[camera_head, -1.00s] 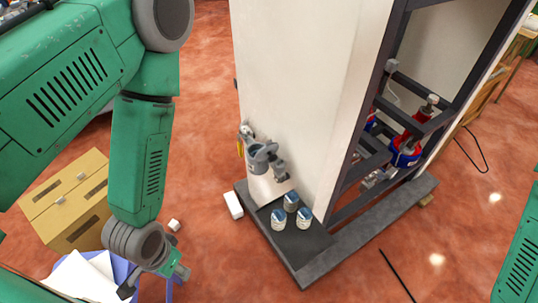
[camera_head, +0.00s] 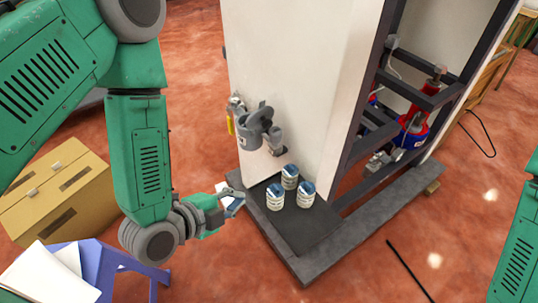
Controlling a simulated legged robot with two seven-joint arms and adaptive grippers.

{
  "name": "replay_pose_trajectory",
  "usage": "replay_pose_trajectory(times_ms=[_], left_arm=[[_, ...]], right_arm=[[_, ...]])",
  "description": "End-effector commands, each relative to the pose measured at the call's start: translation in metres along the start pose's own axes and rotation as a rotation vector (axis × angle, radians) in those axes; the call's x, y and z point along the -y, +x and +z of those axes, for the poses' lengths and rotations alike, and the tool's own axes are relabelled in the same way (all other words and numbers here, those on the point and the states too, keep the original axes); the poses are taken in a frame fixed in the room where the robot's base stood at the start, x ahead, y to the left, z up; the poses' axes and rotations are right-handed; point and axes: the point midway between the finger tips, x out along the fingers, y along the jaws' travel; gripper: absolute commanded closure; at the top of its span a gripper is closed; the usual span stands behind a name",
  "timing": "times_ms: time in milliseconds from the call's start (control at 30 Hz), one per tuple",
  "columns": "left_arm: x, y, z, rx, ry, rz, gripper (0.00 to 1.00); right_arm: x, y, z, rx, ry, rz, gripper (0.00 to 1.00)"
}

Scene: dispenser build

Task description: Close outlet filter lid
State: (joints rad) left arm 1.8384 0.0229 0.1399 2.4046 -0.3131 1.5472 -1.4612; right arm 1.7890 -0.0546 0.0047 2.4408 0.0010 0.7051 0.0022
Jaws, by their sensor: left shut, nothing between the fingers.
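The dispenser is a tall white cabinet (camera_head: 285,75) on a dark base. A grey outlet filter fitting (camera_head: 258,127) sticks out low on its front face. My right gripper is out of view; only part of my right arm shows at the right edge.
Several striped cans (camera_head: 289,177) stand on the base plate (camera_head: 310,238) below the fitting. A cardboard box (camera_head: 60,190) and a blue stool (camera_head: 125,262) with papers on it are at the left. A black cable (camera_head: 410,272) lies on the floor at the right.

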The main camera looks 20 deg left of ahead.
Motion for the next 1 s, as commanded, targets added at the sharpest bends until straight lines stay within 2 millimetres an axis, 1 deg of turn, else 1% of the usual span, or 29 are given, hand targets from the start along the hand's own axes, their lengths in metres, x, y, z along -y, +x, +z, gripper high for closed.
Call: replay_pose_trajectory(times_ms=[33,100,200,300,467,567,633,767,1000], left_arm=[[-0.001,0.015,0.000,-0.037,0.120,-0.091,1.00],[0.011,0.023,-0.008,-0.069,0.287,-0.220,1.00],[0.028,0.026,-0.016,-0.072,0.480,-0.386,1.00],[0.040,0.024,-0.021,-0.050,0.614,-0.508,1.00],[0.052,0.021,-0.026,-0.021,0.711,-0.598,1.00],[0.057,0.025,-0.028,-0.017,0.725,-0.610,1.00],[0.062,0.032,-0.031,-0.019,0.725,-0.611,1.00],[0.074,0.053,-0.035,-0.016,0.721,-0.612,1.00],[0.100,0.097,-0.045,-0.016,0.719,-0.609,1.00]], right_arm=[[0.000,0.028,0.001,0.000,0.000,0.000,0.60],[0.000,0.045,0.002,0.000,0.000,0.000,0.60],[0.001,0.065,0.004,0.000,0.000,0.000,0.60],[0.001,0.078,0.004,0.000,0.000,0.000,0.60],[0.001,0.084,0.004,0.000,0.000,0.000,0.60],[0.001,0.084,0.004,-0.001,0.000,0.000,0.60],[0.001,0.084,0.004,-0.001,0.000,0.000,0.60],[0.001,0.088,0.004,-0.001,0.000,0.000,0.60],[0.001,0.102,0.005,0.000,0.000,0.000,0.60]])
